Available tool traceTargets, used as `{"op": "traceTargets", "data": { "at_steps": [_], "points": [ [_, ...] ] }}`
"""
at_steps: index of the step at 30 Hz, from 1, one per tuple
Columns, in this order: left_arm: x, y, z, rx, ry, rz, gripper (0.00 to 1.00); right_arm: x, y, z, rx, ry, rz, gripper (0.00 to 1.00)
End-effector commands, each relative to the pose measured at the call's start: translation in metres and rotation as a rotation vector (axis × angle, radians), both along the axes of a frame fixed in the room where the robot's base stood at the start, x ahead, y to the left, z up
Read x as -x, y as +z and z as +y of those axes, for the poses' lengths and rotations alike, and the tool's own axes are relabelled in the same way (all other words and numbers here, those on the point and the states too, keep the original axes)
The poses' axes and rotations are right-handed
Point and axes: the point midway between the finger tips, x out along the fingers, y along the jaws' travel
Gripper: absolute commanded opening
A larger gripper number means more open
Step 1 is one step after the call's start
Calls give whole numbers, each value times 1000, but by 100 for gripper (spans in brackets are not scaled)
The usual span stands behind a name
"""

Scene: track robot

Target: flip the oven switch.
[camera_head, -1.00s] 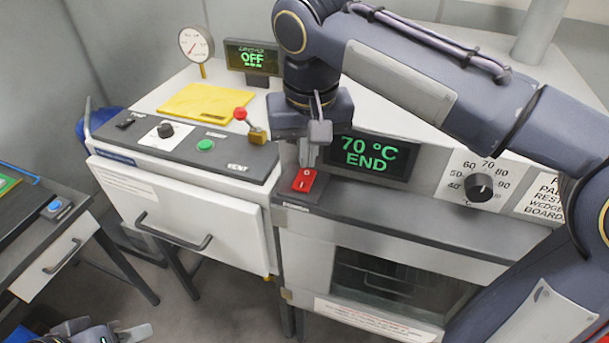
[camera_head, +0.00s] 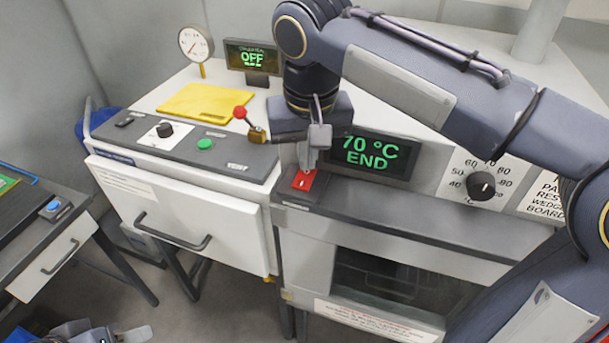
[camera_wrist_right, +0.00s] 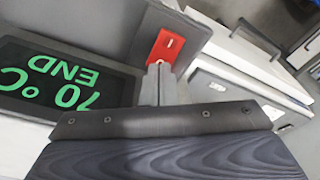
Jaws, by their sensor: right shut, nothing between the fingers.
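The red oven switch (camera_head: 304,181) sits on the dark front ledge of the oven, left of the display (camera_head: 366,151) that reads "70 °C END". My right gripper (camera_head: 307,166) points down, shut and empty, with its fingertips at the back edge of the switch and covering part of it. In the right wrist view the red switch (camera_wrist_right: 166,48) lies just beyond the closed fingertips (camera_wrist_right: 159,68); I cannot tell whether they touch it. My left gripper (camera_head: 110,335) shows only partly at the bottom left edge, apart from the oven.
A temperature knob (camera_head: 481,186) is right of the display. To the left stands a white unit with a drawer (camera_head: 175,215), a green button (camera_head: 205,145), a red-knobbed lever (camera_head: 240,112) and a yellow pad (camera_head: 205,102). An "OFF" display (camera_head: 252,58) and a gauge (camera_head: 195,44) stand behind.

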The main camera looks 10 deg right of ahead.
Motion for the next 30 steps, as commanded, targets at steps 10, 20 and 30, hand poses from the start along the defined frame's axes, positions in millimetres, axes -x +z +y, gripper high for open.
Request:
{"op": "traceTargets", "data": {
  "at_steps": [10, 20, 30],
  "points": [
    [0, -4, 0, 0, 0, 0, 36, 0, -6, 0, 0, 0, 0, 0],
    [0, 4, 0, 0, 0, 0, 36, 0, 1, 0, 1, 0, 3, 0],
    [0, 32, 0, 0, 0, 0, 36, 0, 29, 0, 1, 0, 1, 0]
  ]
}}
